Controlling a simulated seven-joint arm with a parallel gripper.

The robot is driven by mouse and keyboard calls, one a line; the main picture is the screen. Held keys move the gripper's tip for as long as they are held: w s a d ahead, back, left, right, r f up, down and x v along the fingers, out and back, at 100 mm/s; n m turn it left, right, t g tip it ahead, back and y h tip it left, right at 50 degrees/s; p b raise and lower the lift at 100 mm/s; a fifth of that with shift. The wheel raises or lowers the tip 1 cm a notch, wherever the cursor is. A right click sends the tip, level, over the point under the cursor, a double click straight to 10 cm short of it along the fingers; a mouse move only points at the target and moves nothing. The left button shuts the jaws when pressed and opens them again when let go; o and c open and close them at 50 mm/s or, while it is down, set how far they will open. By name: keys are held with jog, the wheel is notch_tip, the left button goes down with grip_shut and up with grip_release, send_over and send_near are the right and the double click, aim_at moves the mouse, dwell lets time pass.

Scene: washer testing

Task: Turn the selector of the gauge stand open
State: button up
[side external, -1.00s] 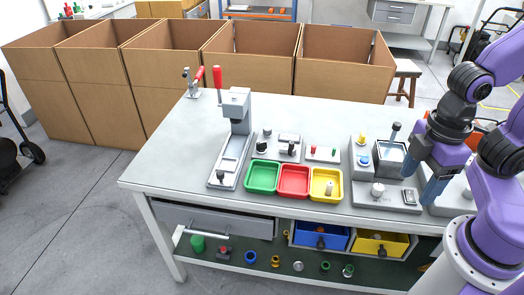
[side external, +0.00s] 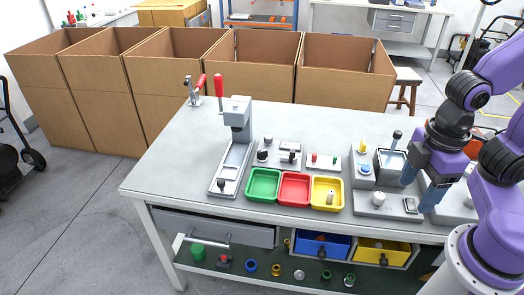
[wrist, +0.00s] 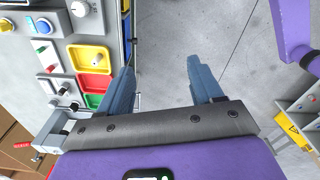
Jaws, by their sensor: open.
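I cannot tell for certain which fixture is the gauge stand. One candidate is the grey block at the table's right, with a white round knob (side external: 378,198) and a small switch plate (side external: 411,205). Another is the tall grey column stand (side external: 237,118) at left, with a dark knob (side external: 221,184) on its base. My gripper (side external: 416,197) is open above the right part of the table, just beside the switch plate in the picture. In the wrist view my gripper (wrist: 160,66) is empty, over the floor past the table edge. The white knob (wrist: 78,8) shows at top left, apart from the fingers.
Green (side external: 263,184), red (side external: 294,188) and yellow (side external: 327,193) trays line the table front. Small blocks with knobs (side external: 290,156) stand behind them. A red-handled clamp (side external: 196,90) stands at the back left. The table's left surface (side external: 180,150) is clear.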

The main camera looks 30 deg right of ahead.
jog(key=w+a+m+t, duration=0.1)
jog(key=w+a+m, duration=0.35)
jog(key=w, duration=0.55)
jog(key=m+t+h, duration=0.2)
jog(key=m+t, duration=0.1)
jog(key=m, duration=0.8)
send_over(263, 151)
jog(key=s+a, duration=0.2)
jog(key=s, duration=0.4)
notch_tip(263, 151, down, 6)
jog(key=x, duration=1.6)
jog(key=shift+a+f, duration=0.2)
jog(key=shift+f, duration=0.2)
jog(key=c, duration=1.1)
